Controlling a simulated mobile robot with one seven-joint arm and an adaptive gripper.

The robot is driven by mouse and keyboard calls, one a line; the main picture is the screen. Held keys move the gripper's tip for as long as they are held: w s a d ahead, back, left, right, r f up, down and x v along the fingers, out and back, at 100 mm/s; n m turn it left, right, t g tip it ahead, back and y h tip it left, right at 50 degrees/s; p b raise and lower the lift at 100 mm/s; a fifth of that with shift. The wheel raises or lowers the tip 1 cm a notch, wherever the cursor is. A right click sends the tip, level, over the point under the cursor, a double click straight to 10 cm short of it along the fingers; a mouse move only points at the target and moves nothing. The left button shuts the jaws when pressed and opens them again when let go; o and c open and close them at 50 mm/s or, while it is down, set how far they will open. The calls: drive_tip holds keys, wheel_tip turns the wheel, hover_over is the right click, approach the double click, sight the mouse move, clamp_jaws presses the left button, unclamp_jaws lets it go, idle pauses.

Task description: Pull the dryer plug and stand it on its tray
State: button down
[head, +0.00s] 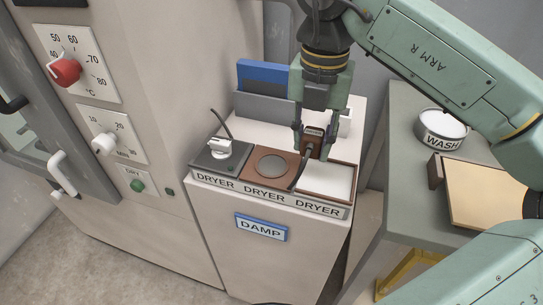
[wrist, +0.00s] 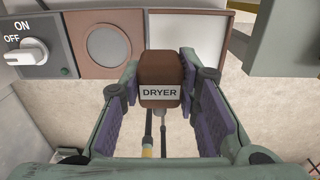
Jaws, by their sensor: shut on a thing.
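My gripper (head: 314,145) is shut on the brown dryer plug (head: 313,135), which bears a DRYER label. In the wrist view the plug (wrist: 160,72) sits between the two purple-padded fingers. A dark cord hangs from it. The plug is clear of the round-faced brown socket (head: 272,166) and appears held above the back of the tray (head: 332,180). The exact gap is hard to tell. The tray is white with a brown rim, right of the socket, and looks empty. The socket also shows in the wrist view (wrist: 108,46).
A grey DRYER switch panel (head: 212,165) is left of the socket; its white knob (wrist: 27,52) points towards OFF. A blue item (head: 262,75) stands in a grey holder behind. A WASH bowl (head: 441,130) and tan board (head: 490,195) are on the table at right.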

drive_tip(key=shift+s+d, duration=0.3)
drive_tip(key=shift+d, duration=0.55)
drive_tip(key=shift+s+d, duration=0.3)
drive_tip(key=shift+d, duration=0.55)
drive_tip(key=shift+f+b, duration=0.2)
drive_tip(key=shift+b, duration=0.25)
drive_tip(key=shift+f+b, duration=2.6)
drive_tip(key=shift+f, duration=0.3)
drive_tip(key=c, duration=1.1)
unclamp_jaws()
drive_tip(key=shift+r, duration=0.1)
wheel_tip(320, 180, up, 8)
wheel_tip(320, 180, up, 6)
drive_tip(key=r+p, duration=0.1)
drive_tip(key=p, duration=0.5)
hover_over(326, 179)
drive_tip(key=shift+f, duration=0.25)
